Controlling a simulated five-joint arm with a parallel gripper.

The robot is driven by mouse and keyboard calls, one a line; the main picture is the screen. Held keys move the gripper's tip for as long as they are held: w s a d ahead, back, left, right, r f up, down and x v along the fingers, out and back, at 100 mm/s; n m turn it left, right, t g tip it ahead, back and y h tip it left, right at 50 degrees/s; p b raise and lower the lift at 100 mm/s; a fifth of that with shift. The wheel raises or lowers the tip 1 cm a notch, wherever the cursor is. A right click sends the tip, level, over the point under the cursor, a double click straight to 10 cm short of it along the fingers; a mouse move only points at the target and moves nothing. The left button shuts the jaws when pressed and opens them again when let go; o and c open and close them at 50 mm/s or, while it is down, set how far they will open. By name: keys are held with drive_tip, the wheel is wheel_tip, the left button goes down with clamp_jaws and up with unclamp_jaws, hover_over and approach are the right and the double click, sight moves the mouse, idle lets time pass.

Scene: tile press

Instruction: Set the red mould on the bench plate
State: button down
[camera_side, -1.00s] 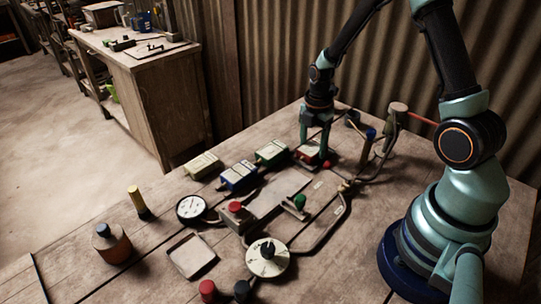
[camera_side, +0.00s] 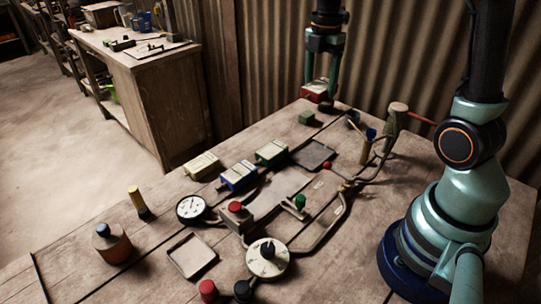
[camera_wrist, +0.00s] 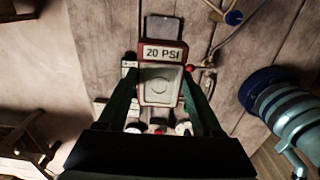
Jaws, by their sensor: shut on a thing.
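My gripper (camera_side: 321,80) is shut on the red mould (camera_side: 318,96) and holds it in the air above the far end of the bench. In the wrist view the red mould (camera_wrist: 161,86) sits between my two fingers, its pale face and "20 PSI" label showing. A flat grey plate (camera_side: 284,187) lies in the middle of the bench, apart from the mould. A dark shallow tray (camera_side: 314,154) stands empty behind it. I cannot tell which of these is the bench plate.
A green mould (camera_side: 271,153), a blue mould (camera_side: 238,176) and a pale mould (camera_side: 202,166) lie in a row. A small green block (camera_side: 306,118) is near the far edge. A gauge (camera_side: 191,208), a dial (camera_side: 267,258) and bent pipes crowd the front.

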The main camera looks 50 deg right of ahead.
drive_tip(key=shift+a+r, duration=0.15)
drive_tip(key=shift+a, duration=0.1)
drive_tip(key=a+f, duration=0.7)
drive_tip(key=a, duration=0.1)
approach(286, 184)
drive_tip(key=shift+w+f, duration=0.1)
drive_tip(key=shift+f, duration=2.65)
drive_tip(key=shift+f, duration=0.35)
unclamp_jaws()
